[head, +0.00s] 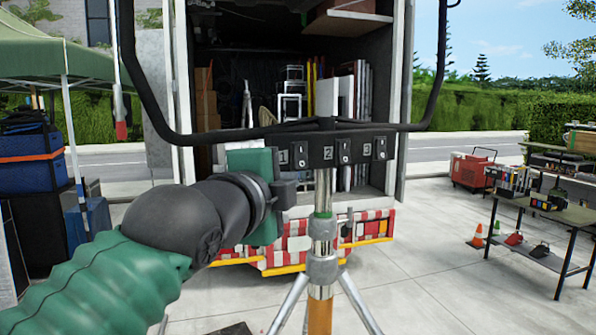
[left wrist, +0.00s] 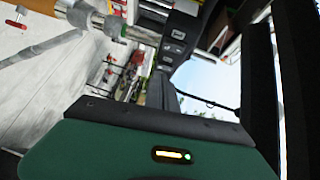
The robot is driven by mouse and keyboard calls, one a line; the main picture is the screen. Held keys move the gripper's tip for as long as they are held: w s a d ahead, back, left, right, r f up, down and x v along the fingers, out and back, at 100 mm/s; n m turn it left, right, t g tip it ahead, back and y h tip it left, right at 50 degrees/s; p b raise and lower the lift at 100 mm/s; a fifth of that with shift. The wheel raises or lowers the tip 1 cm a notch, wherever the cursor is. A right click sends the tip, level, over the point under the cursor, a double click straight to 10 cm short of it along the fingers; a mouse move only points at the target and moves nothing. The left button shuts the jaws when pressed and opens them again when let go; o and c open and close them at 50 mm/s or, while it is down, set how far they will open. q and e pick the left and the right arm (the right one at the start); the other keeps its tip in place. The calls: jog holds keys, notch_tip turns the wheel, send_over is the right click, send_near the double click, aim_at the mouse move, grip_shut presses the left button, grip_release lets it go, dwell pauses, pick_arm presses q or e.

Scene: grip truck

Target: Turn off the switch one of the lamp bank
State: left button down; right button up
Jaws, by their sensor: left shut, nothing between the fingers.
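The lamp bank's black switch bar (head: 335,150) is mounted on a tripod and carries switches numbered 1, 2 and 3. Switch one (head: 300,159) is the leftmost, with a small pale rocker; its setting is too small to tell. My left gripper (head: 285,192), green and black, is shut and empty just below and left of switch one. I cannot tell whether it touches the bar. In the left wrist view the switch bar (left wrist: 180,38) shows beyond the dark finger (left wrist: 163,92). My right gripper is not in view.
The tripod pole (head: 322,200) and its spread legs stand below the bar. A curved black frame (head: 150,95) rises around the bar. An open truck (head: 400,100) with loaded shelves is behind. A work table (head: 550,212) stands at right, a green canopy (head: 50,60) at left.

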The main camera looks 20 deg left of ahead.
pick_arm(q)
jog(key=p, duration=0.7)
send_near(303, 170)
jog(key=w+d, duration=0.2)
jog(key=w, duration=0.1)
jog(key=shift+w+a+b, duration=0.3)
jog(key=shift+a+b, duration=0.1)
jog(key=shift+a, duration=0.55)
